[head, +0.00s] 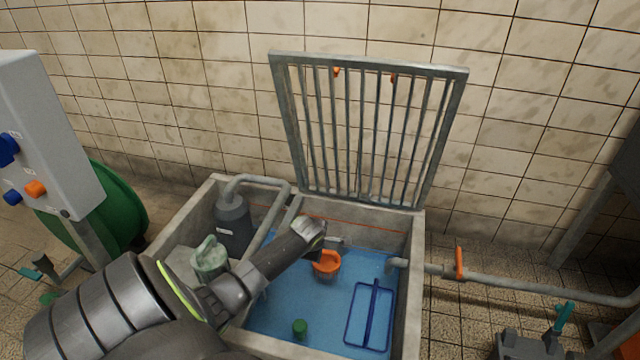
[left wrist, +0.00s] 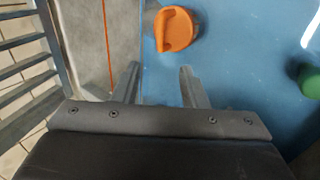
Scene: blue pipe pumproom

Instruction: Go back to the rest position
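My left arm reaches in from the lower left over a concrete basin with blue water. In the head view my left gripper (head: 336,243) hangs over the basin, close above the orange float (head: 326,262). In the left wrist view its two fingers (left wrist: 158,76) stand apart with nothing between them, so it is open and empty. The orange float also shows there (left wrist: 176,29), just beyond the fingertips. My right gripper is not in view.
The basin's grate (head: 365,130) stands raised at the back. A grey pump (head: 233,222) sits in the left part. A green object (head: 300,328) and a blue frame (head: 369,318) are in the water. A control box (head: 45,140) stands left; a pipe (head: 540,288) runs right.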

